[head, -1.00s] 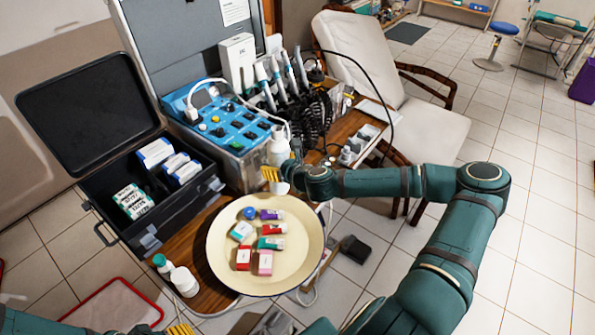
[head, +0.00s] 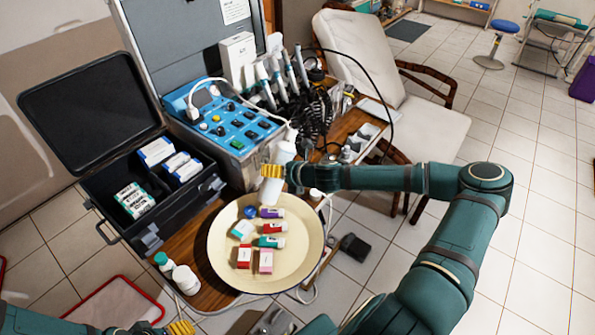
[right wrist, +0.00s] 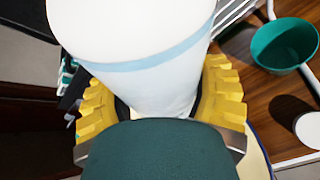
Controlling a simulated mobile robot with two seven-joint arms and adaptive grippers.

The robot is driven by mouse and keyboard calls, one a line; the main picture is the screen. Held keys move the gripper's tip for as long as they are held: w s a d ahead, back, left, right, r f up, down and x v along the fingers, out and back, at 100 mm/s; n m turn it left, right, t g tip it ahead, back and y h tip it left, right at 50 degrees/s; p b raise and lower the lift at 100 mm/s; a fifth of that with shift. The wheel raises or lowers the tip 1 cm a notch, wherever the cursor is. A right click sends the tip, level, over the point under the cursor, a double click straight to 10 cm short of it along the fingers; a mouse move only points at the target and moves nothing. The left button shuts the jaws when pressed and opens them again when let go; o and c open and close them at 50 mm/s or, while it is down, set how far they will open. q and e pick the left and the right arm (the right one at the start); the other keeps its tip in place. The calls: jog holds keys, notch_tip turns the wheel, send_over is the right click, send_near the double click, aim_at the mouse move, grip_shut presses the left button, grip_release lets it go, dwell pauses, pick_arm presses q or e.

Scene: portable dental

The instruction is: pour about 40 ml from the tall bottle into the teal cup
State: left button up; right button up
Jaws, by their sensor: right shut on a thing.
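The tall bottle (head: 284,152) is white and stands out above the cream plate's far edge in the head view, leaning slightly with its top to the right. My right gripper (head: 273,171) is shut around it with yellow fingers. In the right wrist view the bottle (right wrist: 135,35) fills the space between the fingers (right wrist: 158,100). The teal cup (right wrist: 284,45) shows at the right of that view, on the wooden table, apart from the bottle. I cannot make out the cup in the head view.
The cream plate (head: 222,272) holds several small boxes and tubes. White bottles (head: 184,279) stand left of it. An open black case (head: 160,222) and a blue control unit (head: 227,125) stand behind. A small white round item (right wrist: 308,130) is near the cup.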

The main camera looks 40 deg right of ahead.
aim_at(270, 186)
jog(key=shift+a+f+m+y+b, duration=0.4)
jog(key=shift+f+m+y+b, duration=0.1)
jog(key=shift+m, duration=0.1)
jog(key=shift+s+a+r+m+g+y, duration=0.2)
jog(key=shift+a+r+m+g+y, duration=0.1)
jog(key=shift+a+r+m, duration=0.1)
jog(key=shift+a+r, duration=0.1)
jog(key=shift+a, duration=0.05)
jog(key=shift+s+a+f+m+y+b, duration=0.15)
jog(key=shift+a+f+m+y+b, duration=0.1)
jog(key=shift+f+m+y+b, duration=0.5)
jog(key=f+m+b, duration=0.1)
jog(key=b, duration=0.2)
jog(key=shift+s+a+y, duration=0.1)
jog(key=shift+a+y, duration=0.25)
jog(key=shift+f+m+p, duration=0.2)
jog(key=shift+m+p, duration=0.15)
jog(key=shift+p, duration=0.35)
jog(key=shift+a+f+y, duration=0.1)
jog(key=shift+f+y, duration=0.3)
jog(key=shift+f, duration=0.2)
jog(key=shift+r+m+y+p, duration=0.1)
jog(key=shift+m+y+p, duration=0.3)
jog(key=shift+p, duration=0.5)
jog(key=shift+r+m+p, duration=0.1)
jog(key=shift+m+p, duration=0.4)
jog(key=shift+p, duration=0.25)
